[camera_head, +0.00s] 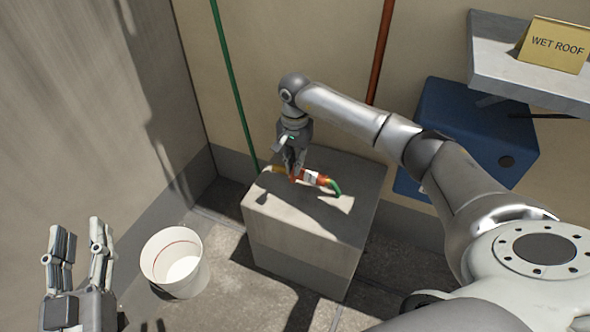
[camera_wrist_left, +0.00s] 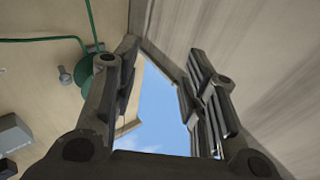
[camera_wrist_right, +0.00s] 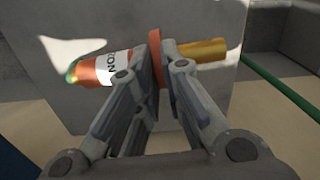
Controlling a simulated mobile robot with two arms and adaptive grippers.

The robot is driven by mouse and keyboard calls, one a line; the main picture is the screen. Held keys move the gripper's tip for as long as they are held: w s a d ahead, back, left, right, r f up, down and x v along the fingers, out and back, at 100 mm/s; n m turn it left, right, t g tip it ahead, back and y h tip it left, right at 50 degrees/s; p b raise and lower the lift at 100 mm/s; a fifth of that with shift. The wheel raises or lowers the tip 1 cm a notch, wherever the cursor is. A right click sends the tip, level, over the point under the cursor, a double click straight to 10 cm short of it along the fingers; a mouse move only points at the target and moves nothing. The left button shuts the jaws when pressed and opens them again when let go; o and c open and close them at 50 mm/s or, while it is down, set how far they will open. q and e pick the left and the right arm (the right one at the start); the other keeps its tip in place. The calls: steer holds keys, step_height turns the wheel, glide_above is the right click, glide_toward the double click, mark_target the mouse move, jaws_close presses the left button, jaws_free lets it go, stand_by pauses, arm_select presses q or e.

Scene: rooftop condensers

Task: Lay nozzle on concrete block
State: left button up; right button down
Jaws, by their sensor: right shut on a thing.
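The nozzle (camera_head: 316,179) is orange and red with a white label, a brass-coloured end and a green end. My right gripper (camera_head: 295,176) is shut on its middle, at or just above the top of the concrete block (camera_head: 262,207). The right wrist view shows the fingers (camera_wrist_right: 162,62) around the nozzle's red collar, with the labelled body (camera_wrist_right: 98,70) to the left and the brass end to the right. I cannot tell whether the nozzle touches the block (camera_wrist_right: 205,20). My left gripper (camera_head: 78,250) is open and empty at the lower left.
A white bucket (camera_head: 175,262) stands on the floor left of the block. A blue box (camera_head: 470,135) is on the wall behind, below a grey shelf (camera_head: 500,58) bearing a yellow wet-roof sign (camera_head: 553,44). A green pipe (camera_head: 232,80) and a red pipe (camera_head: 381,50) run down the wall.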

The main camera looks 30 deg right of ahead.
step_height(320, 180, down, 2)
steer(key=shift+f+b, duration=0.25)
steer(key=shift+b, duration=0.1)
arm_select(q)
steer(key=r+t, duration=0.1)
steer(key=r, duration=0.1)
steer(key=s+r+t+h, duration=0.1)
steer(key=r, duration=0.1)
steer(key=shift+s+d+t, duration=0.1)
steer(key=shift+d+t, duration=0.1)
steer(key=shift+t, duration=0.1)
arm_select(e)
steer(key=shift+f, duration=0.1)
steer(key=shift+d+f, duration=0.1)
steer(key=c, duration=1.6)
jaws_free()
arm_select(q)
steer(key=shift+s+r, duration=0.2)
steer(key=shift+r, duration=0.2)
arm_select(e)
steer(key=shift+o, duration=0.2)
steer(key=shift+s, duration=0.1)
arm_select(q)
steer(key=shift+d, duration=0.1)
arm_select(e)
steer(key=shift+d, duration=0.1)
